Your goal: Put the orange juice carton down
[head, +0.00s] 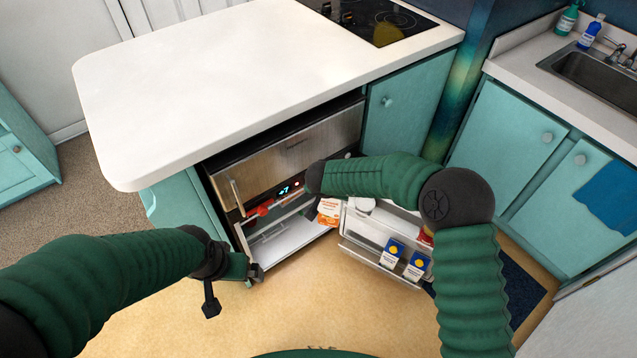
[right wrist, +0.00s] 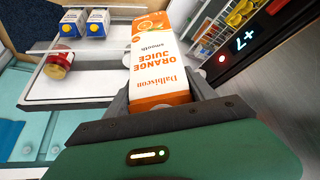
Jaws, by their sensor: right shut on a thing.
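The orange juice carton (head: 329,211), white and orange, is at the opening of the low fridge in the head view. In the right wrist view the carton (right wrist: 160,65) sits between the fingers of my right gripper (right wrist: 160,98), which is shut on it. I cannot tell whether the carton's base touches anything. My left gripper (head: 233,288) is open and empty, low in front of the fridge, left of its opening.
The fridge has a white shelf (head: 290,242) and a lit +7 display. Its open door (head: 355,250) holds two blue-and-white cartons (head: 405,255) and a red-lidded jar (right wrist: 59,65). The white counter (head: 250,70) overhangs above. The worktop is mostly clear.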

